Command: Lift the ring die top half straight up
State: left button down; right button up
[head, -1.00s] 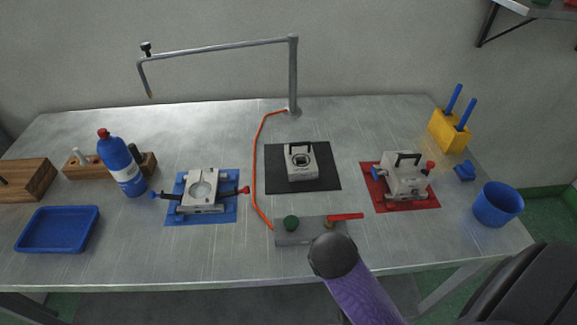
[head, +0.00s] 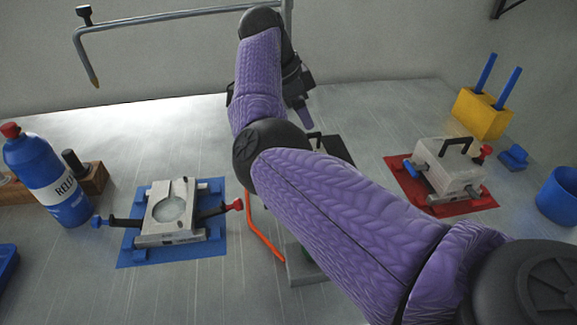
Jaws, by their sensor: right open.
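A closed die block with a black handle on top (head: 452,170) sits on the red mat (head: 405,179). An opened die half with a round cavity (head: 168,212) lies on the blue mat (head: 137,257). On the black mat (head: 338,147), my arm hides nearly all of the handled block; a bit of dark handle shows beside it. I cannot read which block is the ring die. My right gripper (head: 304,112) is open, pointing down above the back of the black mat area, partly behind my arm link. It appears empty. My left gripper is out of view.
A blue bottle (head: 52,182) and wooden block (head: 94,178) stand left. A bent grey pipe (head: 165,21) spans the back. A yellow holder (head: 480,113) and blue cup (head: 562,195) stand right. My right arm covers the grey control box (head: 300,268) mostly.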

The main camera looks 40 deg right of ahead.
jog(key=f+b, duration=0.1)
jog(key=f, duration=0.1)
jog(key=d+f+b, duration=0.1)
jog(key=f+b, duration=0.1)
jog(key=f, duration=0.1)
jog(key=f+b, duration=0.2)
jog(key=shift+w+d+f, duration=0.15)
jog(key=shift+d, duration=0.25)
jog(key=c, duration=0.7)
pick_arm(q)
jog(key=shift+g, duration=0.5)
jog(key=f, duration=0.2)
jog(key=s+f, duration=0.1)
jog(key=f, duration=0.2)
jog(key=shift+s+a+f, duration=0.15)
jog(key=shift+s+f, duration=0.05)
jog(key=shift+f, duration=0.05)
pick_arm(e)
grip_shut()
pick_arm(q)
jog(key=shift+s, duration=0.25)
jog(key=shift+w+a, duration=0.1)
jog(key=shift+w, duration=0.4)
